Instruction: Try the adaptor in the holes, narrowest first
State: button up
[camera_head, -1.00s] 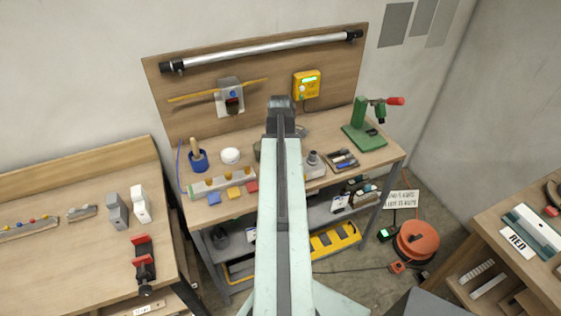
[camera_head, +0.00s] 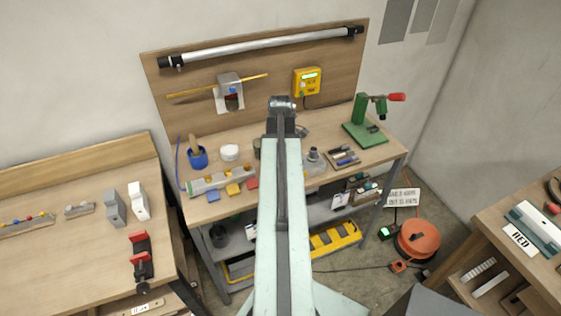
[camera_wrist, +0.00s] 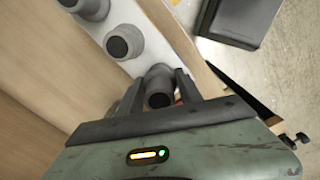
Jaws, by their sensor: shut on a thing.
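In the wrist view, my gripper (camera_wrist: 158,90) has its two dark fingers on either side of a dark grey round adaptor (camera_wrist: 159,99) and is shut on it. The adaptor is close to a pale strip (camera_wrist: 152,62); I cannot tell whether it still touches it. Two similar grey round pieces stand on this strip, one in the middle (camera_wrist: 125,42) and one at the top edge (camera_wrist: 90,6). In the head view, my arm hides the gripper and the held adaptor.
Blue (camera_head: 214,197), yellow (camera_head: 233,190) and red (camera_head: 252,184) tiles lie before the block. A blue pot (camera_head: 198,159) and white roll (camera_head: 230,153) stand behind. A grey piece (camera_head: 313,156), a dark tray (camera_head: 342,158) and a green press (camera_head: 364,135) occupy the right.

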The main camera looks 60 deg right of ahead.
jog(key=shift+f+b, duration=0.6)
jog(key=shift+f, duration=0.1)
jog(key=o, duration=1.4)
jog(key=shift+r, duration=0.1)
jog(key=shift+o, duration=0.2)
jog(key=shift+r, duration=0.1)
notch_tip(320, 180, up, 8)
jog(key=p, duration=0.8)
jog(key=shift+a, duration=0.1)
jog(key=shift+f, duration=0.2)
